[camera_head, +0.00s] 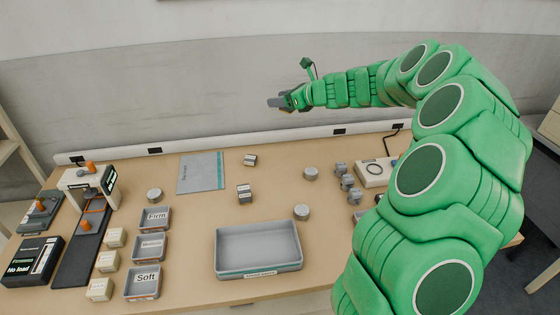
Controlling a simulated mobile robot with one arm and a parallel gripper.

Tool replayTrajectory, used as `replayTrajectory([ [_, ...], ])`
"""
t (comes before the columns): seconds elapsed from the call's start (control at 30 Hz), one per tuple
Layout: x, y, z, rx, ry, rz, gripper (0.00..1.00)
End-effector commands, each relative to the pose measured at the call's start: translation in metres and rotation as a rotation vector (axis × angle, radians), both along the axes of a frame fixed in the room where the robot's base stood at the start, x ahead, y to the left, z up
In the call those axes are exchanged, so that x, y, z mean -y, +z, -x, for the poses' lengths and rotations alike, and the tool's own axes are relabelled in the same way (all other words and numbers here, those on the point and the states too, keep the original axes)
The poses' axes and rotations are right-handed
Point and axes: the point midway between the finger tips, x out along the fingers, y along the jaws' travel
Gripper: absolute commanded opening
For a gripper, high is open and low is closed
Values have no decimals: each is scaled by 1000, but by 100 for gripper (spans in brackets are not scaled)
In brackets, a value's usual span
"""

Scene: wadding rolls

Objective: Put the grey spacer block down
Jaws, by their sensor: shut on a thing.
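My gripper (286,102) is at the end of my green arm, raised above the back of the table, in front of the grey wall. It is shut on the grey spacer block (274,102), which points left and is clear of the table. The block is small in this view, and my gripper partly hides it. The wooden table (195,225) is below.
A grey tray (258,272) sits at the front. Firm, Medium and Soft bins (143,283) stand left of it. Small labelled blocks (244,196), round tins (301,212) and dumbbell-shaped pieces (347,182) stand around. A booklet (201,173) lies at the back. Bare wood shows between.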

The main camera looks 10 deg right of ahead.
Motion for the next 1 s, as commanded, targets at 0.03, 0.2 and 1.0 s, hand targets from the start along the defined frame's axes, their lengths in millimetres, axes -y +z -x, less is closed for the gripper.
replayTrajectory([
  [0.03, -1, -7, 0, -3, 2, -1, 19],
  [0.2, -2, -24, 1, -2, 3, -4, 19],
  [1.0, -2, -173, 0, -3, 1, -1, 19],
])
